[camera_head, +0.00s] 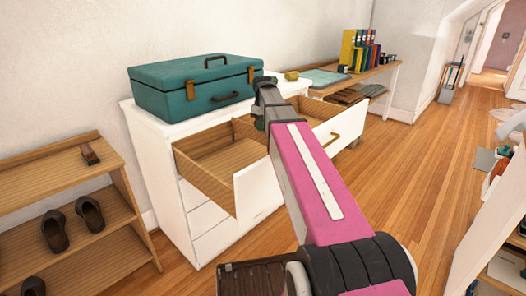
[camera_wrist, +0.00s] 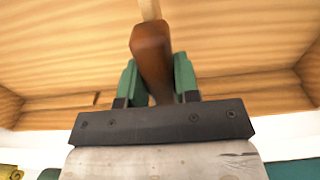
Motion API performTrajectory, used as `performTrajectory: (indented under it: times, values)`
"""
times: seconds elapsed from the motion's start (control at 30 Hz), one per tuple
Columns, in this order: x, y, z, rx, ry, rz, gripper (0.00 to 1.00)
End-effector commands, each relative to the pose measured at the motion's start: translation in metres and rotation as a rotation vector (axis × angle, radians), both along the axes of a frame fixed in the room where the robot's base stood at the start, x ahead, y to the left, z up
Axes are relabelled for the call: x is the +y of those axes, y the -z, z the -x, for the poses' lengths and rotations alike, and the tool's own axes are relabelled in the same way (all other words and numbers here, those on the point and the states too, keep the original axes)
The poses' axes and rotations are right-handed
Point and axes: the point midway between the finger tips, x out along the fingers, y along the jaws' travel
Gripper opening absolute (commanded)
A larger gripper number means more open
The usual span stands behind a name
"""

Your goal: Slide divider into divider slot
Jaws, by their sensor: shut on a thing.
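In the wrist view my gripper (camera_wrist: 153,82) has its two green fingers shut on a dark brown wooden piece (camera_wrist: 150,45). A paler wooden strip (camera_wrist: 150,9) shows past its far end; I cannot tell whether this piece is the divider. Behind it is a pale wooden drawer interior (camera_wrist: 60,50), with a small dark notch (camera_wrist: 97,98) in the wall that may be a divider slot. In the head view my gripper (camera_head: 262,108) is over the dresser's open drawers, between the left drawer (camera_head: 215,160) and the right drawer (camera_head: 318,118). The held piece is hidden there by my arm.
A teal case (camera_head: 195,88) stands on the white dresser (camera_head: 160,150). A desk (camera_head: 385,75) with binders is behind at the right. A shoe rack (camera_head: 80,215) stands at the left. The wooden floor (camera_head: 415,180) is clear to the right of the drawers.

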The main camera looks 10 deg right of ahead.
Motion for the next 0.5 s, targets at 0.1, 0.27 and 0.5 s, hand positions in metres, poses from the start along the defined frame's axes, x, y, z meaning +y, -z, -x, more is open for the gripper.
performTrajectory:
  times: [0.1, 0.27, 0.5]
  values:
    - [-0.007, 0.0, -0.006, 0.0, 0.001, 0.0, 0.13]
    - [-0.016, 0.0, -0.013, 0.0, 0.001, 0.0, 0.13]
    - [-0.029, 0.0, -0.023, 0.0, 0.001, 0.0, 0.13]
